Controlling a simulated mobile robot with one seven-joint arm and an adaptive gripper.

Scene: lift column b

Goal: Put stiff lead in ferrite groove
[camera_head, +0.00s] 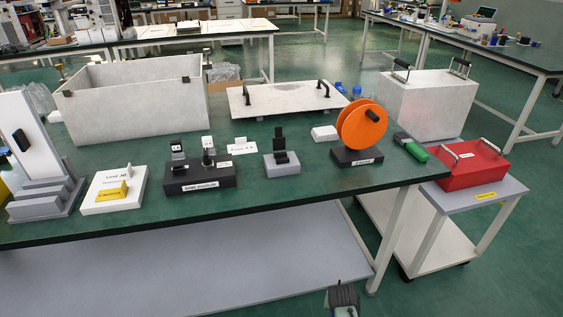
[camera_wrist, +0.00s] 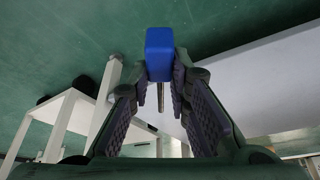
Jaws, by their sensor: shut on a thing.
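In the wrist view my gripper (camera_wrist: 160,82) is shut on a blue block (camera_wrist: 160,54) with a thin grey rod below it between the fingers. This looks like the stiff lead. In the head view a dark part of my arm end (camera_head: 343,298) shows at the bottom edge, below and in front of the table; the blue block does not show there. On the table, a grey block with a black upright part (camera_head: 281,160) and a black labelled base with small upright parts (camera_head: 200,178) stand near the middle. I cannot tell which has the ferrite groove.
The green table (camera_head: 240,200) also holds an orange spool (camera_head: 362,125), a white plate with a yellow part (camera_head: 114,190), a grey open box (camera_head: 135,98) and a flat handled lid (camera_head: 285,98). A red handled box (camera_head: 470,170) sits on a cart at right.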

